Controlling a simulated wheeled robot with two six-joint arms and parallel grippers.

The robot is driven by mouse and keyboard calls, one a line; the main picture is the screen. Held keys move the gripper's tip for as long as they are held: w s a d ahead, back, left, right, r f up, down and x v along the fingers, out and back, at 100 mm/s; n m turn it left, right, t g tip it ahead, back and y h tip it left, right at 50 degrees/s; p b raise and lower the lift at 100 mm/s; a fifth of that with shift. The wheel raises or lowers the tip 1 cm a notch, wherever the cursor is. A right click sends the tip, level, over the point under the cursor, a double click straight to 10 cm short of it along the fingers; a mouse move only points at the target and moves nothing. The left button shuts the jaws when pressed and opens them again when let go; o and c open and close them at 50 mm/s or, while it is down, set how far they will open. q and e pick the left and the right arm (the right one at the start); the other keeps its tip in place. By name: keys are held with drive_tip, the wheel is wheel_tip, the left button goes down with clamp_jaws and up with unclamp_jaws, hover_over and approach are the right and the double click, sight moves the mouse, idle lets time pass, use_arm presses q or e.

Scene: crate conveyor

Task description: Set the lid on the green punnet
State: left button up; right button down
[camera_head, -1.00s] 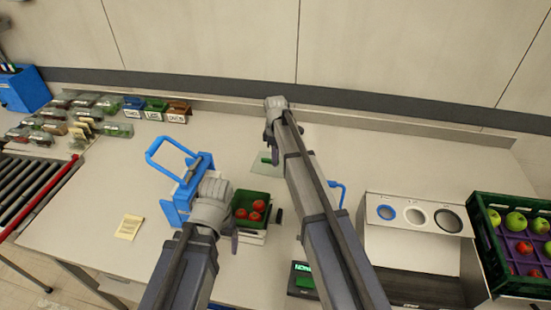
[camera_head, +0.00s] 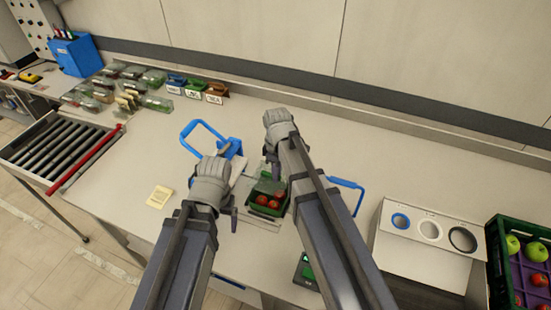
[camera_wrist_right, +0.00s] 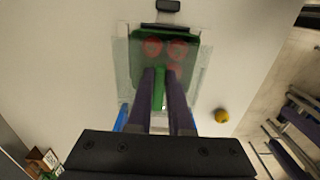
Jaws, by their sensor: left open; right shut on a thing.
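The green punnet (camera_head: 264,207) holds red tomatoes and stands on a pale plate on the bench, between my two arms. It also shows in the right wrist view (camera_wrist_right: 194,48). The clear lid (camera_wrist_right: 122,72) has a green tab. My right gripper (camera_head: 270,158) is shut on this tab, seen between its fingers (camera_wrist_right: 160,76) in the right wrist view. The lid (camera_head: 268,186) overlaps the punnet; I cannot tell whether they touch. My left gripper (camera_head: 233,213) is open beside the punnet's left side, with no object visible in it.
A blue-handled device (camera_head: 201,137) stands behind my left gripper. Labelled bins (camera_head: 194,88) and several packed punnets (camera_head: 125,88) are at the back left. A yellow note (camera_head: 159,196) lies left. A box with round holes (camera_head: 430,245) and a fruit crate (camera_head: 494,262) are at right.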

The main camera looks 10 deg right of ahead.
sight(276, 187)
drive_tip(key=shift+s+a, duration=0.25)
drive_tip(key=shift+s, duration=0.1)
wheel_tip(276, 187, down, 7)
drive_tip(key=b, duration=0.7)
idle(0.5)
drive_tip(key=shift+c, duration=1.8)
unclamp_jaws()
drive_tip(key=shift+r, duration=0.2)
